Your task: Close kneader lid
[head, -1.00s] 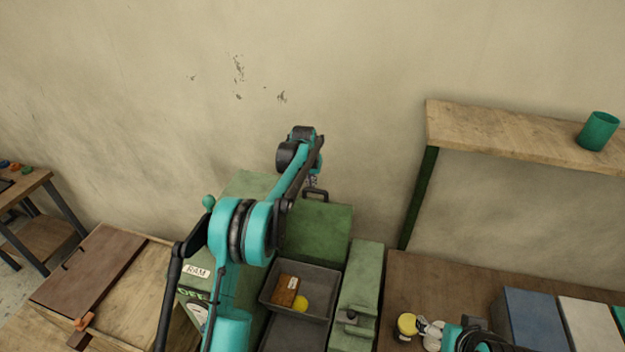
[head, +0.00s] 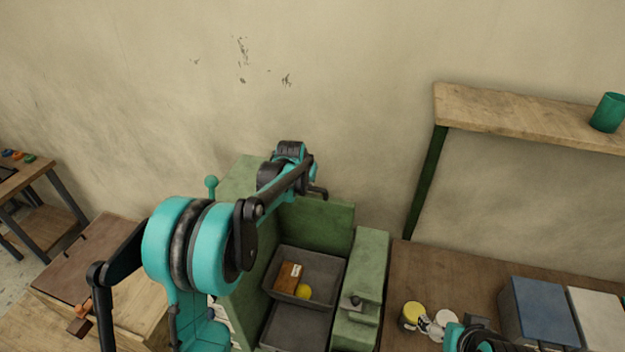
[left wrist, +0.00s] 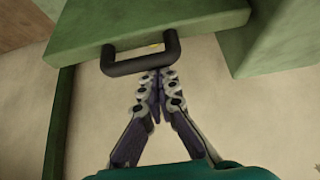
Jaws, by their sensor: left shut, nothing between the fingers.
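The green kneader lid (head: 318,222) stands raised at the back of the green kneader (head: 368,267); it also shows in the left wrist view (left wrist: 190,18). Its dark handle (head: 318,192) is at the lid's top edge and crosses the left wrist view (left wrist: 140,61). My left arm reaches over the kneader to the lid's far side. My left gripper (left wrist: 157,82) is shut and empty, its tips right at the handle; I cannot tell whether they touch it. The head view hides its fingers.
Inside the kneader is a grey tray (head: 330,265) with a brown block (head: 288,277) and a yellow ball (head: 303,291). A yellow-topped jar (head: 412,312) stands beside my right gripper. Blue (head: 545,310) and white bins are at the right, under a wooden shelf (head: 530,118).

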